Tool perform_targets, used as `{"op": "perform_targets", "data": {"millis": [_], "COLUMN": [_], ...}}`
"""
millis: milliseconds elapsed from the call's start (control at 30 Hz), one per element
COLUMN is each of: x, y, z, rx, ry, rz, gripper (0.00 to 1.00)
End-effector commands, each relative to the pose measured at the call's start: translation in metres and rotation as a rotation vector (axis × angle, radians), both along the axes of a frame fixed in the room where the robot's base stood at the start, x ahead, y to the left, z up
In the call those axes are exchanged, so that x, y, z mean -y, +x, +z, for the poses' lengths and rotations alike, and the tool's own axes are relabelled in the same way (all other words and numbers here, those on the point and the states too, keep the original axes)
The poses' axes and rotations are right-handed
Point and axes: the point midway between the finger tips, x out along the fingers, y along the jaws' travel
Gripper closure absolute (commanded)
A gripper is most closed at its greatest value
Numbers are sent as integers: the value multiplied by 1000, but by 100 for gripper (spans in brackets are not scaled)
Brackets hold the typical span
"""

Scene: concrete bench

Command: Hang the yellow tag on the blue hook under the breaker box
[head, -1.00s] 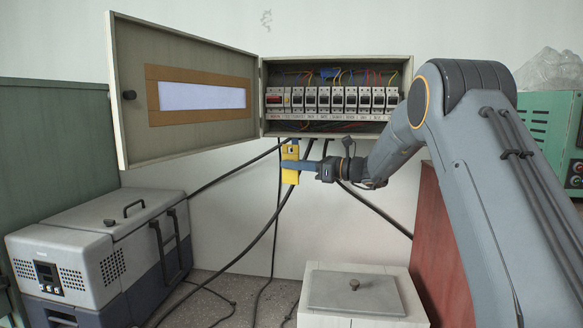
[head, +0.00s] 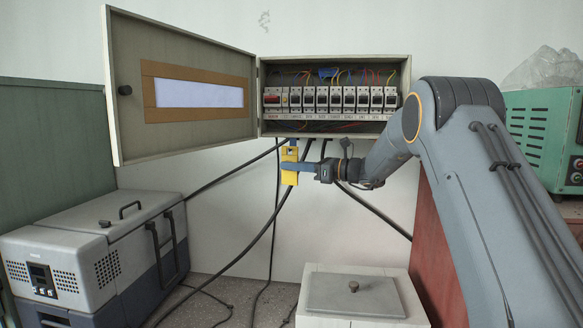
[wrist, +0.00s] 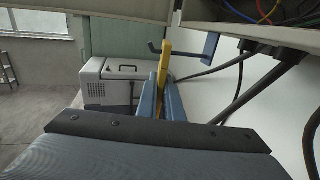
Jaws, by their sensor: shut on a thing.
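The yellow tag (head: 289,154) hangs upright in my gripper (head: 288,165), just below the breaker box (head: 330,132). My gripper (wrist: 163,92) is shut on the tag; its blue fingers cover the tag's middle. In the wrist view the tag's top (wrist: 166,48) stands clear above the fingers. The blue hook (wrist: 211,47) sticks out under the box there. Its upturned tip shows left of the tag and its back plate right of it, so the tag overlaps the hook's arm. I cannot see whether the arm passes through the tag's hole. In the head view the hook is mostly hidden behind the tag.
Dark cables (head: 271,215) hang behind and beside the tag. The box door (head: 185,125) stands open to the left. A grey cooler (head: 95,245) is at lower left, a white lidded box (head: 355,290) below, a green machine (head: 540,125) at right.

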Motion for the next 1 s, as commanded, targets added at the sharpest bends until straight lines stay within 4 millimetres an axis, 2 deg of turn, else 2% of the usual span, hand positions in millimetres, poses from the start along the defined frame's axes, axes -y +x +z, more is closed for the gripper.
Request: {"op": "perform_targets", "data": {"millis": [300,333,433,767,867,1000], "x": [0,0,0,2,11,32], "y": [0,0,0,-1,-5,-14], "z": [0,0,0,0,0,-1], "rx": [0,0,0,0,2,2], "ry": [0,0,0,0,0,0], "rz": [0,0,0,0,-1,-2], "gripper": [100,88,72,72,72,72]}}
